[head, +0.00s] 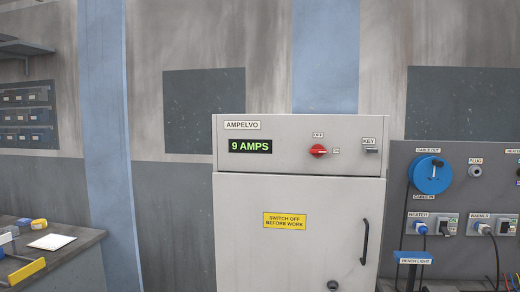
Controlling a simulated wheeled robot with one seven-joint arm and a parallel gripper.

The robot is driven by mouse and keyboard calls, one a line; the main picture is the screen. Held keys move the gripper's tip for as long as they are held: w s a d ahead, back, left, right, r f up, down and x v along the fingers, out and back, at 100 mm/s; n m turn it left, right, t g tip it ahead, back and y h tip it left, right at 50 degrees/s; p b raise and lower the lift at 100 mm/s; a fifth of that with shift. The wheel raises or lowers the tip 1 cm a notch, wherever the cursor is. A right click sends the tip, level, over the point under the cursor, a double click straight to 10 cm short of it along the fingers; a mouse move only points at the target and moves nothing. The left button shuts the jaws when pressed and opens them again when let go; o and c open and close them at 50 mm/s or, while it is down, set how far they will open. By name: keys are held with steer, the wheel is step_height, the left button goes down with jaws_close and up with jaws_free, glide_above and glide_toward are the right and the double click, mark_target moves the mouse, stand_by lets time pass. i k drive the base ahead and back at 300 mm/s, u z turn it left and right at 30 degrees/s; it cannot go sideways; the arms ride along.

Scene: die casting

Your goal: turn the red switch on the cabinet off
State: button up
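The grey cabinet (290,215) labelled AMPELVO stands in the middle of the head view. The red switch (317,151) is a rotary knob on its upper panel. Its pointer lies roughly level and points right, toward a small label (337,151) that seems to read ON. An OFF label (318,135) is above the knob. A green display (250,146) left of the knob reads 9 AMPS. A KEY switch (371,151) is at the panel's right. My gripper does not show in this view.
A yellow sign (285,221) and a black handle (365,241) are on the cabinet door. A workbench (85,243) with small items is at the left. A grey panel (455,185) with a blue cable reel (431,176) and plugs stands at the right.

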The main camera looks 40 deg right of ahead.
mark_target(317, 151)
steer(key=z, duration=0.5)
steer(key=i, duration=1.1)
steer(key=z, duration=0.65)
